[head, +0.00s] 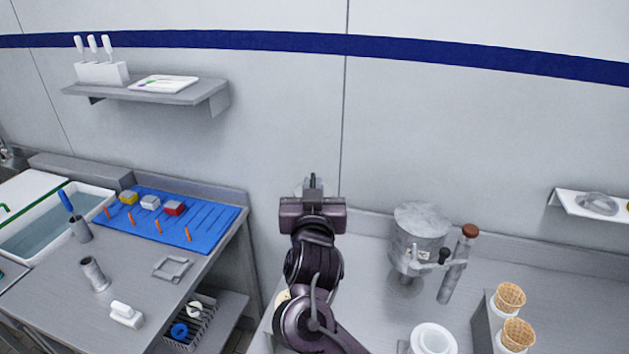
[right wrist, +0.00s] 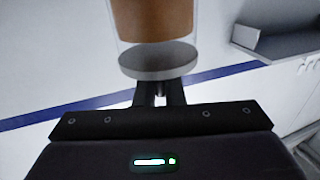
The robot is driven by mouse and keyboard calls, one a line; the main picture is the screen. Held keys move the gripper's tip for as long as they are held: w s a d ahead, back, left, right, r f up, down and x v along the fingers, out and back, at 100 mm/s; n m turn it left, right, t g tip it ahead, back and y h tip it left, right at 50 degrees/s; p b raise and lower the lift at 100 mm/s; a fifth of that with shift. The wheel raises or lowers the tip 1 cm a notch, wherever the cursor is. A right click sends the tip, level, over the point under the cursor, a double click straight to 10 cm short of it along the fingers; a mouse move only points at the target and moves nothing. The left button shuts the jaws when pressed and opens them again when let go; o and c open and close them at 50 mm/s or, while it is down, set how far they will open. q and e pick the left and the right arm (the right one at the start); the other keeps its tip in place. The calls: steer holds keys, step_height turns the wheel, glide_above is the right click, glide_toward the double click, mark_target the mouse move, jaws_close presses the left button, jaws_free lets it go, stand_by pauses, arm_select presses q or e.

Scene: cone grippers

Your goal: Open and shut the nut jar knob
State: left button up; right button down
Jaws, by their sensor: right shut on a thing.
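The nut jar (right wrist: 155,20) is a clear container with brown contents in the right wrist view. A round grey disc (right wrist: 158,62) forms its lower end. My right gripper (right wrist: 160,92) is just below the disc, its fingers shut on what appears to be the knob, which they largely hide. In the head view the right gripper (head: 312,182) is in front of the wall, above the back of the right counter. My own gripper and arm hide nearly all of the jar there. My left gripper is not in view.
On the right counter stand a grey metal machine (head: 420,225) with a lever, a brown-capped tube (head: 456,268), a white bowl (head: 433,338) and waffle cones (head: 509,297) in a holder. The left bench carries a blue mat (head: 212,215). A wall shelf (head: 205,92) is at upper left.

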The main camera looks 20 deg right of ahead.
steer(key=shift+a+r+m+g+h+p, duration=0.15)
steer(key=shift+m+g+h+p, duration=0.25)
steer(key=shift+m+h+p, duration=0.4)
steer(key=c, duration=1.5)
jaws_free()
steer(key=shift+w, duration=0.1)
steer(key=shift+s+a, duration=0.1)
steer(key=shift+s, duration=0.25)
steer(key=b+v, duration=0.2)
steer(key=v, duration=0.5)
steer(key=shift+s, duration=0.1)
